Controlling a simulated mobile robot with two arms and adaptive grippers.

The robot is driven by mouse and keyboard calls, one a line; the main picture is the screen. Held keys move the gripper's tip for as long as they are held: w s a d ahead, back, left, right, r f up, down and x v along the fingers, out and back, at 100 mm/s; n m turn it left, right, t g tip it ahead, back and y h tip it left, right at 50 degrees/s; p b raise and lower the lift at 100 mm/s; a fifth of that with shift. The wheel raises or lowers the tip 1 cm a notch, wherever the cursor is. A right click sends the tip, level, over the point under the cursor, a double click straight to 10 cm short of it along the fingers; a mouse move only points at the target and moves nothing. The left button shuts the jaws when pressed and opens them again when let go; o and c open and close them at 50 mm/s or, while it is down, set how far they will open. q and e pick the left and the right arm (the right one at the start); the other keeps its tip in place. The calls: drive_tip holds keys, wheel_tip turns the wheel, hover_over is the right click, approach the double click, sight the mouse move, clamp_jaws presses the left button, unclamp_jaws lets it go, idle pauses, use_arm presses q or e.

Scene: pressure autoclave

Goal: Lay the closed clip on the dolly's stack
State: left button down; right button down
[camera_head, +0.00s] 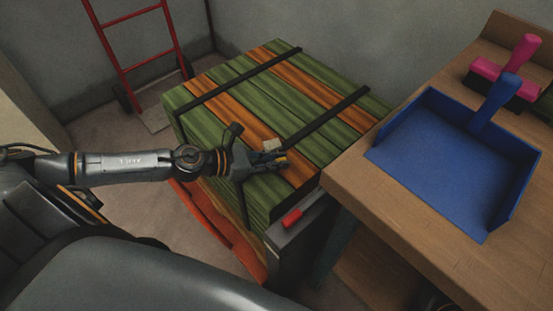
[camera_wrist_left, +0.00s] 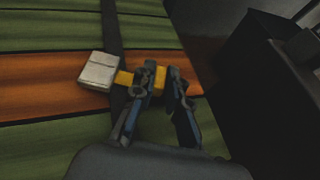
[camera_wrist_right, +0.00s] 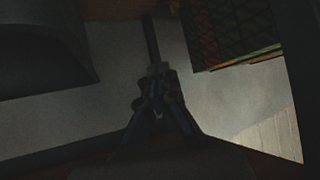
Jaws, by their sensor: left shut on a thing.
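The clip is a pale block (camera_wrist_left: 99,70) with a yellow bar (camera_wrist_left: 128,78); in the head view its pale block (camera_head: 272,144) shows just beyond the fingers. My left gripper (camera_wrist_left: 163,78) is shut on the yellow bar, and the fingers hide part of it. The clip appears low over an orange board near a black strap; I cannot tell whether it touches. The stack (camera_head: 240,90) is green and orange boards under two black straps. My left gripper (camera_head: 268,160) is over its near part. My right gripper (camera_wrist_right: 161,75) looks shut and empty in its dim wrist view.
A wooden bench (camera_head: 360,195) stands close at the right, bearing a blue dustpan (camera_head: 430,160) and a pink brush (camera_head: 495,75). A red-handled item (camera_head: 292,218) lies by the stack's near corner. A red hand truck (camera_head: 118,70) stands behind left. The far stack top is clear.

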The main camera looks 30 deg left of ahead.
use_arm(q)
drive_tip(key=shift+f, duration=0.1)
drive_tip(key=c, duration=1.3)
unclamp_jaws()
drive_tip(key=shift+c, duration=0.2)
use_arm(e)
drive_tip(key=shift+w+a+r, duration=0.2)
drive_tip(key=shift+w+r, duration=0.1)
